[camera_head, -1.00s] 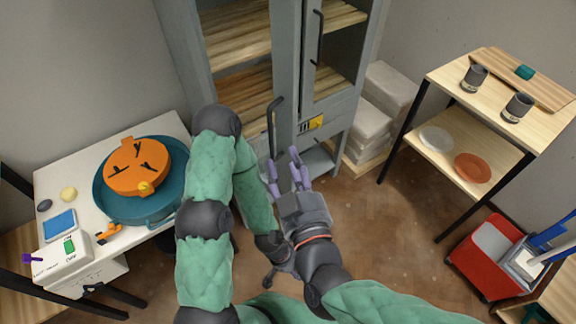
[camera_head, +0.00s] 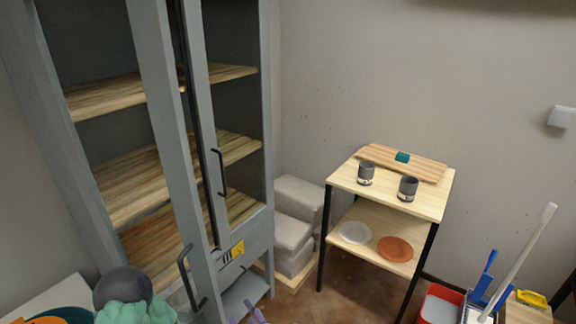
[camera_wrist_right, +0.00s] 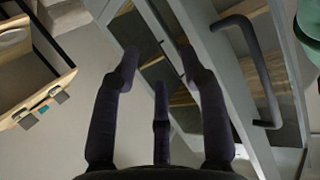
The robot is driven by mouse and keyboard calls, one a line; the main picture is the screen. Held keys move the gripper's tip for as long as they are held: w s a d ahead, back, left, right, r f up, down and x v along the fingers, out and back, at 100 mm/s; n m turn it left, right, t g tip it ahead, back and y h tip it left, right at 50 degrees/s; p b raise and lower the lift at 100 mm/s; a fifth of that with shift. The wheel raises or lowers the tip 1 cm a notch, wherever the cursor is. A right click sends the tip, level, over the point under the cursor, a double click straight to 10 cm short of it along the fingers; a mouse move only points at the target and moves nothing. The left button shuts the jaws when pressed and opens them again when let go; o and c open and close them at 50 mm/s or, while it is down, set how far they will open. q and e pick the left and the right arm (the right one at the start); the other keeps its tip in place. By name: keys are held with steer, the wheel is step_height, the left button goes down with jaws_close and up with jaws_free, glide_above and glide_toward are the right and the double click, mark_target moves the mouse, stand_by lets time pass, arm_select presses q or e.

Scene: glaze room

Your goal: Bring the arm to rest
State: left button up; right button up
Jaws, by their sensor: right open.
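In the head view only the purple fingertips of my right gripper (camera_head: 250,316) show, at the bottom edge just right of the grey cabinet's lower door. The wrist view shows its three dark fingers (camera_wrist_right: 160,85) spread apart with nothing between them, so it is open and empty. The cabinet (camera_wrist_right: 212,45) and a dark door handle (camera_wrist_right: 262,75) lie beyond the fingers there; the fingers look apart from the handle. My left gripper is out of view.
The tall grey cabinet (camera_head: 165,150) fills the left. Pale stacked blocks (camera_head: 292,240) stand beside it. A wooden rack (camera_head: 345,180) holds two dark cups and two plates. A red bucket (camera_head: 440,300) and cleaning tools are at lower right. Some floor is clear before the rack.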

steer(key=d+f+m+g+h, duration=0.25)
steer(key=d+f, duration=0.35)
steer(key=f, duration=0.6)
steer(key=d+f+m+g+h, duration=0.15)
steer(key=d+f+g, duration=0.35)
steer(key=f, duration=0.6)
steer(key=s+d+f+m+g, duration=0.2)
steer(key=s+d+f, duration=0.2)
steer(key=f, duration=0.3)
steer(key=s+d+f+m+g, duration=0.2)
steer(key=s+d+f, duration=0.2)
steer(key=s+f, duration=0.3)
steer(key=shift+s+d+f+y, duration=0.25)
steer(key=shift+f+y, duration=0.15)
steer(key=shift+f, duration=0.2)
